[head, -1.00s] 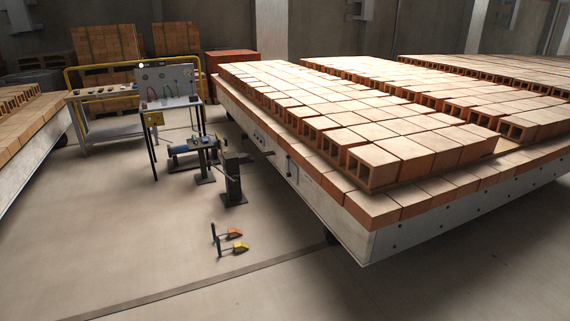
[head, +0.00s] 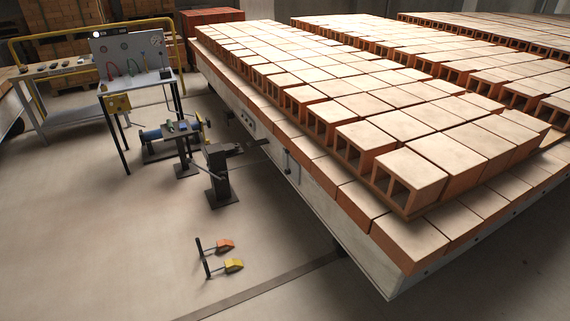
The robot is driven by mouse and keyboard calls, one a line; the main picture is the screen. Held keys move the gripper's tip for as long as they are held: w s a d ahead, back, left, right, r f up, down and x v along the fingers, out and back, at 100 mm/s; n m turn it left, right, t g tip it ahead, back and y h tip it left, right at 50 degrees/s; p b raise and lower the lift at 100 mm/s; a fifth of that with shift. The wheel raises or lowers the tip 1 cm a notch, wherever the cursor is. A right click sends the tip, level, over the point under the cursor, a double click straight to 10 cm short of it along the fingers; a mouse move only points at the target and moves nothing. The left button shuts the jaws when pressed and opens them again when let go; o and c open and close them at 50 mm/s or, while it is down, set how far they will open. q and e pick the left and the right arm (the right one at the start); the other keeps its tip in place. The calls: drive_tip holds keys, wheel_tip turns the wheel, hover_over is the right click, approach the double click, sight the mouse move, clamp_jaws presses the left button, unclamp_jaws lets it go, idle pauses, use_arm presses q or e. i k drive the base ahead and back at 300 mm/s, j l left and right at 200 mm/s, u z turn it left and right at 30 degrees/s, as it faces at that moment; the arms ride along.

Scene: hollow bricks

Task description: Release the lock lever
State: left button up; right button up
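No part is clearly marked as the lock lever. A dark steel post (head: 220,172) stands on a flat floor plate beside the long side of the brick-laden car. A thin bar (head: 257,143) reaches from near its top toward the car; whether it touches the car is too small to tell. A small upright dark handle-like part (head: 287,161) is on the car's side. Neither of my grippers is in view.
The kiln car (head: 325,215) loaded with hollow bricks (head: 410,175) fills the right. A gauge panel bench (head: 140,78) stands behind left. Floor at left front is clear.

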sight(287, 170)
drive_tip(key=i+j, duration=0.15)
drive_tip(key=i, duration=0.2)
drive_tip(key=i+j, duration=0.15)
drive_tip(key=i, duration=0.25)
drive_tip(key=i+j, duration=0.1)
drive_tip(key=i, duration=0.25)
drive_tip(key=i+j+u, duration=0.1)
drive_tip(key=i+u, duration=0.2)
drive_tip(key=i, duration=0.3)
drive_tip(key=i+u, duration=0.25)
drive_tip(key=i, duration=0.3)
drive_tip(key=i+l+u, duration=0.3)
drive_tip(key=i, duration=0.3)
drive_tip(key=j, duration=0.1)
